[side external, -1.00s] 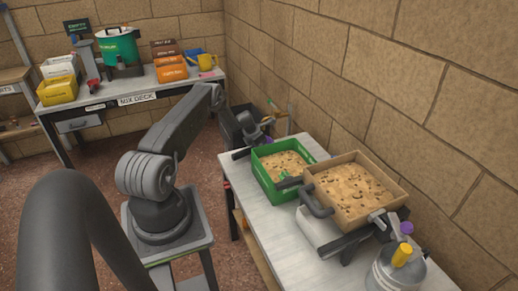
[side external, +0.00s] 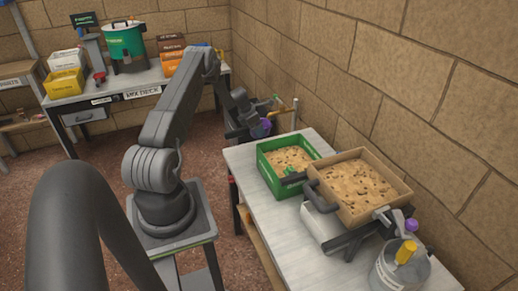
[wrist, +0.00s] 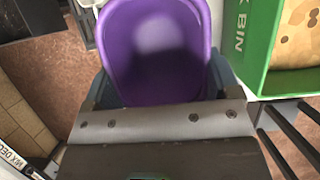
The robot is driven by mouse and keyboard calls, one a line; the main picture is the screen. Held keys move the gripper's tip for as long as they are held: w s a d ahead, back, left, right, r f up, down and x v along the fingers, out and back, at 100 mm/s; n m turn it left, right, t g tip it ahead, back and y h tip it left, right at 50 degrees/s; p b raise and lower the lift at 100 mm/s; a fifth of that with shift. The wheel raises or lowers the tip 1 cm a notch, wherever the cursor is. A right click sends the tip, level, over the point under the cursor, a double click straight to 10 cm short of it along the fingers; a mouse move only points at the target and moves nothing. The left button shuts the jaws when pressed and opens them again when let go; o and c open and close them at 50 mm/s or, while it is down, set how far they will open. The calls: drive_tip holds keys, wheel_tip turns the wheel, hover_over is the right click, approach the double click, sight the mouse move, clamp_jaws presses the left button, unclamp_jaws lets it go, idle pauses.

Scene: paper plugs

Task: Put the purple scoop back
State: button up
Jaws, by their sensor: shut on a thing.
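The purple scoop (wrist: 158,50) fills the top middle of the wrist view, with its hollow bowl facing the camera. My gripper (side external: 246,113) is shut on it; the scoop shows as a small purple patch (side external: 261,128) at the gripper's end in the side view. The scoop is in the air near the far end of the right-hand bench, left of the green bin (side external: 286,160). Its handle is hidden in the wrist view. I cannot tell which thing is the scoop's resting place.
A wooden tray (side external: 399,203) of brown material stands beside the green bin. A bucket with a yellow-handled tool (side external: 405,252) stands at the near end, by a small purple knob-like part (side external: 411,224). The mix deck (side external: 141,93) is at the back left.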

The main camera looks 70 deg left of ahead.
drive_tip(key=f, duration=0.3)
drive_tip(key=shift+s+f, duration=0.2)
drive_tip(key=shift+s, duration=0.1)
drive_tip(key=shift+f, duration=2.4)
drive_tip(key=o, duration=0.9)
drive_tip(key=shift+f, duration=0.15)
